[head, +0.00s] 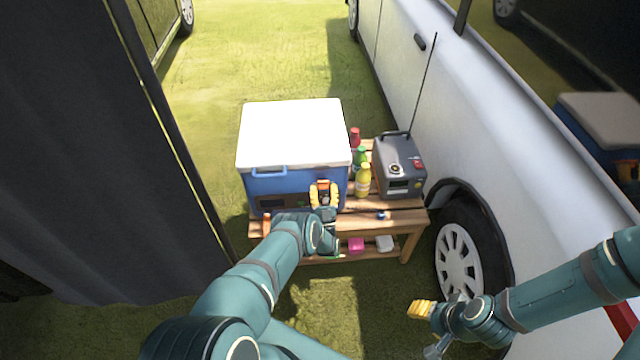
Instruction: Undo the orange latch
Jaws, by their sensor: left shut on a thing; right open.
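A blue cooler (270,188) with a white lid (292,133) stands on a wooden slatted bench (405,217). The orange latch (323,184) is at the right part of the cooler's front, mostly covered by my gripper. My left gripper (324,193) is shut on the latch, its yellow fingers on either side of it. The lid looks closed. My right gripper (428,330) is open and empty, low over the grass at the lower right, away from the cooler.
Red (355,137), green (361,157) and yellow (364,180) bottles stand right of the cooler, beside a grey radio (399,166) with an antenna. A white car (480,110) is close on the right; a dark curtain (90,150) hangs left.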

